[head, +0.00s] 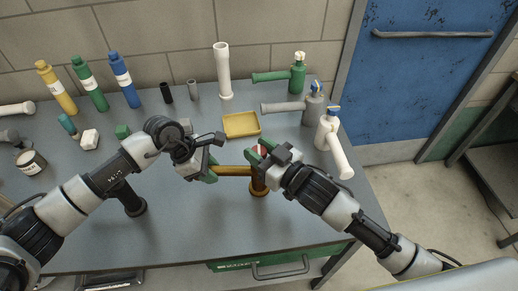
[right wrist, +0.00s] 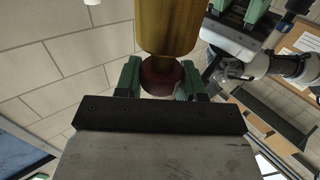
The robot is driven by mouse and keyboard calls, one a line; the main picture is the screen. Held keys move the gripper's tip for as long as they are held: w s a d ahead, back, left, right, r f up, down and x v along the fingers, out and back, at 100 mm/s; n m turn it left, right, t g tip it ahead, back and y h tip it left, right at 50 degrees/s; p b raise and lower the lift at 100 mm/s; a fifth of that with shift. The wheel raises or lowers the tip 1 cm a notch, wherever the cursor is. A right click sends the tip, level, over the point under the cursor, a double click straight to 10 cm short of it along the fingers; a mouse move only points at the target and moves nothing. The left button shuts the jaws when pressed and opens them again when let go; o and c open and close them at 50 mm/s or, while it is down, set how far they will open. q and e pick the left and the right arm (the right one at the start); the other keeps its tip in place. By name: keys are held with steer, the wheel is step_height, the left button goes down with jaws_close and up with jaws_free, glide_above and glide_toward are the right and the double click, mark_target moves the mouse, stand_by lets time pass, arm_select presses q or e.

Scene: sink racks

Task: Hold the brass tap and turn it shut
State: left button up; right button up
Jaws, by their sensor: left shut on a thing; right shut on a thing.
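The brass tap (head: 259,185) stands upright near the front middle of the grey bench in the head view, with its horizontal spout (head: 234,171) pointing left. Its red knob (head: 259,151) is on top, mostly covered by my right gripper. My left gripper (head: 212,170) is shut on the outer end of the spout. My right gripper (head: 258,152) is shut on the red knob. In the right wrist view the dark red knob (right wrist: 161,76) sits between the two green fingers, with the brass body (right wrist: 167,25) beyond it. The left gripper's fingertips are partly hidden.
A yellow tray (head: 241,125) lies behind the tap. Yellow, green and blue bottles (head: 125,82) stand at the back left. A dark post (head: 131,201) stands under my left arm. A blue door (head: 425,75) is at the right.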

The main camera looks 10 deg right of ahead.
arm_select(q)
steer(key=shift+d, duration=0.1)
steer(key=shift+r, duration=0.1)
arm_select(e)
steer(key=o, duration=0.9)
steer(key=v, duration=1.2)
arm_select(q)
steer(key=o, duration=0.9)
steer(key=shift+o, duration=0.2)
